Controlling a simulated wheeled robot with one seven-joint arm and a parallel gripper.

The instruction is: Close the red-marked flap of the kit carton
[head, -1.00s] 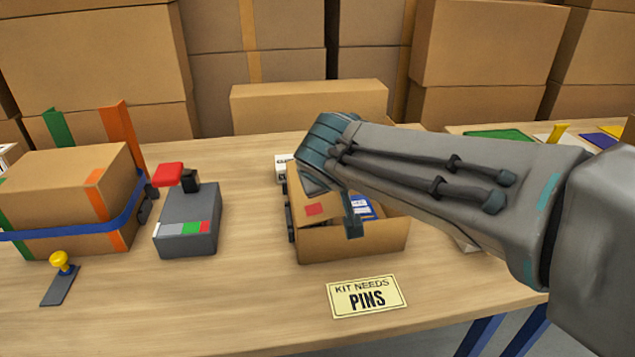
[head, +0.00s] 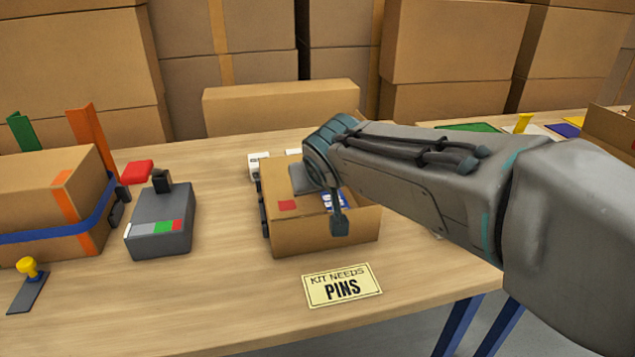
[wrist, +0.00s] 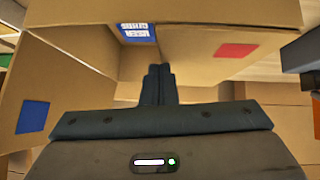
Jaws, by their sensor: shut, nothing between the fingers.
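The kit carton (head: 325,238) stands on the table behind the "KIT NEEDS PINS" card. Its flap with a red mark (head: 287,205) slopes over the left part of the opening, leaving the right part open with a blue-and-white item (head: 338,200) showing. The red mark (wrist: 235,51) also shows in the wrist view, at upper right. A blue mark (wrist: 33,116) is on another cardboard panel at left there. My gripper (wrist: 158,72) is shut and empty, its fingers close to the red-marked panel's edge; contact is unclear. My wrist hides part of the carton in the head view.
The card (head: 342,287) lies in front. A yellow-knobbed stamp (head: 28,280) is at front left. Table between device and kit carton is clear.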

